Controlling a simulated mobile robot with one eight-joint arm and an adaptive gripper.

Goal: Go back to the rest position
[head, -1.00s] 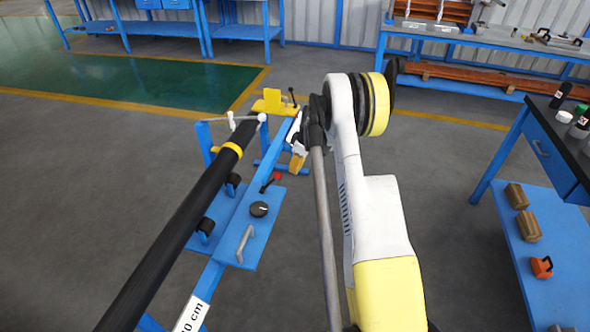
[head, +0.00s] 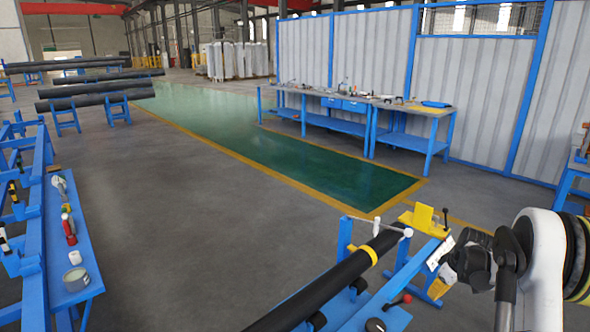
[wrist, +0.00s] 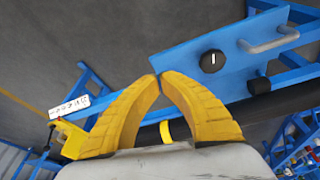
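My gripper (wrist: 159,77) shows in the wrist view as two curved yellow fingers. Their tips meet and nothing shows between them. In the head view my wrist is at the lower right, beside the far end of a blue pipe stand (head: 396,318); the fingers show only in small part there. A black pipe (head: 335,287) with a yellow band lies along this stand. In the wrist view the stand's blue plate (wrist: 180,80), with a black knob (wrist: 212,61) and a grey handle (wrist: 268,40), lies beyond the fingertips. I cannot judge the gap.
A yellow block (head: 423,217) tops the stand's far end. A blue workbench (head: 343,148) stands along the wall behind. Another blue bench (head: 72,245) and blue frames are at the left. Black pipes (head: 95,95) lie on trestles farther off. Grey floor (head: 200,220) between is clear.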

